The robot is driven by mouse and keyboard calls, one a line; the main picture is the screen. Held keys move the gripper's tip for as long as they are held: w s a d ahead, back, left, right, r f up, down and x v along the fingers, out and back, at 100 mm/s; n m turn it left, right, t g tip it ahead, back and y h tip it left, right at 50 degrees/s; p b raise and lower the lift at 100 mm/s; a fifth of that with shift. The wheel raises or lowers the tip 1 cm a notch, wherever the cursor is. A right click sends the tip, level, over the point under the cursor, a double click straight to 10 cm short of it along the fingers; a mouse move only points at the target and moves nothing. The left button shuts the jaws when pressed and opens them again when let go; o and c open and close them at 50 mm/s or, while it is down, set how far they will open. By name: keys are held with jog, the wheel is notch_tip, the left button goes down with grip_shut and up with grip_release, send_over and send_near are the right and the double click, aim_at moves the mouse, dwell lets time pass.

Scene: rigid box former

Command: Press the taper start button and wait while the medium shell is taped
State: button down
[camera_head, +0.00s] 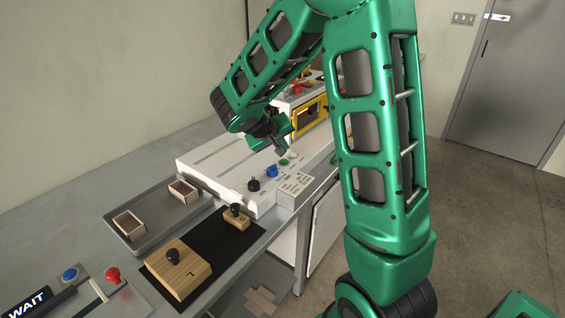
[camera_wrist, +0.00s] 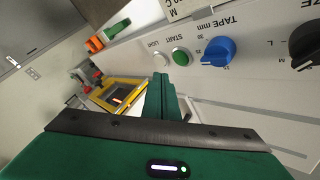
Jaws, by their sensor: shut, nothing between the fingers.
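The green start button (camera_wrist: 180,57) is on the white taper panel, beside the word START; it also shows in the head view (camera_head: 284,162). My gripper (camera_wrist: 161,78) is shut and empty, its fingertips close to the button in the picture. In the head view my gripper (camera_head: 281,148) hangs over the panel near the button; I cannot tell whether it touches. A pale light (camera_wrist: 160,59) sits beside the button and looks unlit. Two open box shells stand on the grey tray, one at left (camera_head: 128,225) and one at right (camera_head: 183,191). I cannot tell which shell is medium.
A blue tape knob (camera_wrist: 217,52) and a black size knob (camera_wrist: 305,45) stick out beside the button. A yellow-framed unit (camera_head: 312,112) stands beyond. Wooden blocks, one large (camera_head: 190,273) and one small (camera_head: 238,222), sit on a dark mat. A WAIT sign (camera_head: 28,303) is at lower left.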

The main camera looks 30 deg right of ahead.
jog(key=shift+r, duration=1.35)
jog(key=shift+s+d, duration=0.1)
jog(key=shift+s, duration=0.1)
jog(key=s+d+r+m+g+y, duration=0.1)
jog(key=s+d+m+g+y, duration=0.2)
jog(key=s, duration=1.6)
jog(key=s+a+g+y, duration=0.1)
jog(key=s+a+y, duration=0.1)
jog(key=s, duration=0.6)
jog(key=s+a+y, duration=0.3)
jog(key=s+a, duration=0.2)
jog(key=s, duration=0.3)
jog(key=shift+f+m+g, duration=0.35)
jog(key=shift+m+g, duration=0.05)
